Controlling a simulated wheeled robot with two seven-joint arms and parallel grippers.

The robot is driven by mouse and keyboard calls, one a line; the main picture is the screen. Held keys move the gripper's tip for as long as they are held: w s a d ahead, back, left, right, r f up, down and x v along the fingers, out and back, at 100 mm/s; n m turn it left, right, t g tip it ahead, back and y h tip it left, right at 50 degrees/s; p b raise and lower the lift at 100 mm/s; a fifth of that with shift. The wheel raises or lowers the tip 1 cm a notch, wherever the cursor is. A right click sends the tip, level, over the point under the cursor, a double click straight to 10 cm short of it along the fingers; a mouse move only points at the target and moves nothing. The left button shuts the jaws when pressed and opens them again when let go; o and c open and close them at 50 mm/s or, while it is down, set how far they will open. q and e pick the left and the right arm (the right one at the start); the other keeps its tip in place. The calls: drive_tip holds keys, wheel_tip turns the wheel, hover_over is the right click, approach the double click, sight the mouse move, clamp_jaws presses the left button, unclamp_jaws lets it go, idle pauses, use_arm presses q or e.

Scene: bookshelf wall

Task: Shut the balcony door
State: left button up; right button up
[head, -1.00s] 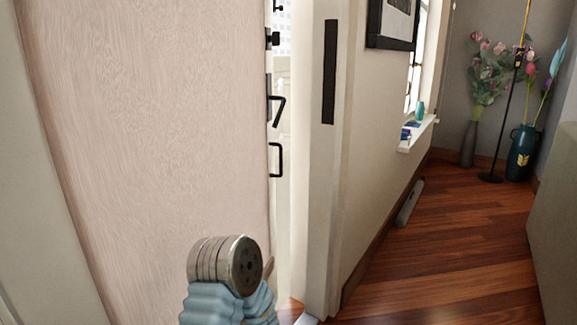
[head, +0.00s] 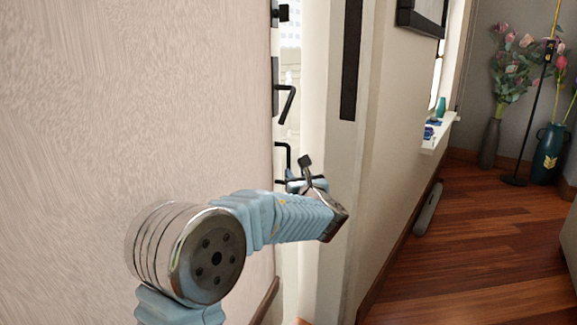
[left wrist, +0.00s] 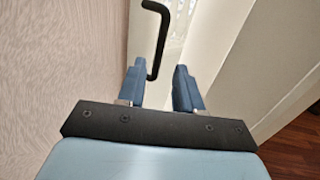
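The balcony door (head: 170,110) is a pale wood-grain panel filling the left of the head view. It stands ajar, with a bright gap between its edge and the white door frame (head: 380,120). A black lever handle (head: 287,100) and a lower black handle (head: 277,155) show at its edge. My left gripper (head: 303,178) is at the gap, close to the lower handle. In the left wrist view my left gripper (left wrist: 160,75) is open, its blue fingers apart. A black handle (left wrist: 163,28) reaches down to between the fingertips, nearer the left finger; contact is unclear. My right gripper is out of view.
A wall with a picture frame (head: 422,18) and a window sill (head: 438,135) runs back on the right. A grey vase (head: 489,145) and a teal vase (head: 549,155) with flowers stand in the far corner. The wooden floor (head: 450,230) is mostly clear.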

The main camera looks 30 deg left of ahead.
sight(289, 164)
use_arm(q)
drive_tip(key=p+x, duration=0.1)
drive_tip(key=x, duration=0.8)
drive_tip(key=shift+w+a+f, duration=0.15)
drive_tip(key=shift+w+a, duration=0.1)
drive_tip(key=shift+w, duration=0.05)
clamp_jaws()
